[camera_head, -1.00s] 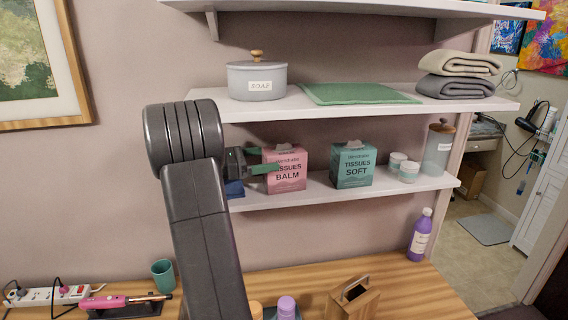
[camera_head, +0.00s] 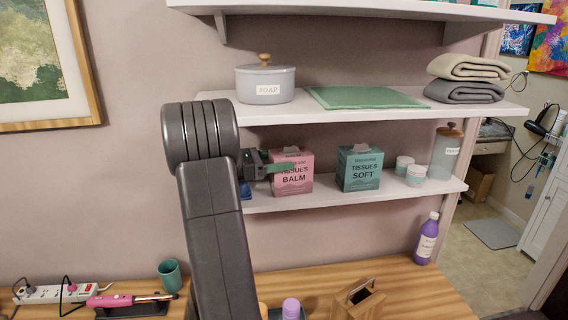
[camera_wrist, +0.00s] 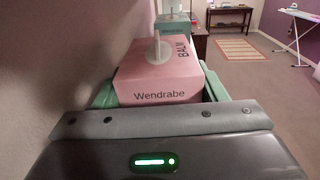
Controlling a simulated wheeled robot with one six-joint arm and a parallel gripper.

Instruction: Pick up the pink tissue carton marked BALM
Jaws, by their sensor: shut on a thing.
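I cannot tell whether the carton's base touches the shelf. The teal carton (camera_wrist: 172,25) stands just beyond it.
The shelf (camera_head: 420,187) also holds white-and-teal jars (camera_head: 404,165) and a lidded canister (camera_head: 447,151) at right. A purple bottle (camera_head: 426,238) stands on the wooden counter below.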

